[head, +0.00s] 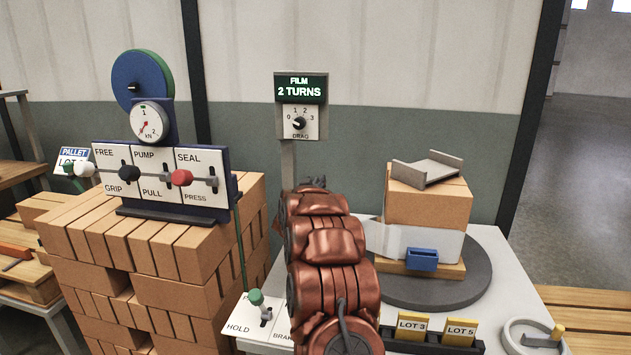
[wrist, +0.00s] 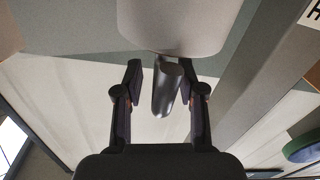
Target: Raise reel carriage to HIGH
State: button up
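In the wrist view my gripper (wrist: 162,72) is open, its two dark fingers apart. A dark grey cylindrical handle (wrist: 166,92) lies between the fingers, with a visible gap on the left finger's side; I cannot tell whether the right finger touches it. A large pale rounded body (wrist: 178,22), possibly the film reel, is just beyond the handle. In the head view my copper arm covers the gripper, the handle and most of the reel carriage, so the carriage's height cannot be read. A white film band (head: 440,246) wraps the lower bricks on the turntable (head: 437,291).
A sign (head: 300,89) reads FILM 2 TURNS above a drag dial (head: 299,123). Left is a lever panel (head: 164,158) on stacked bricks (head: 150,255). A green-knobbed lever (head: 256,298) stands beside my arm. A grey bracket (head: 428,169) lies on the top brick. Lot cards (head: 412,325) stand at the front.

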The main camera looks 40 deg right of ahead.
jog(key=shift+w+d, duration=0.45)
jog(key=shift+d, duration=0.15)
grip_shut()
dwell(0.3)
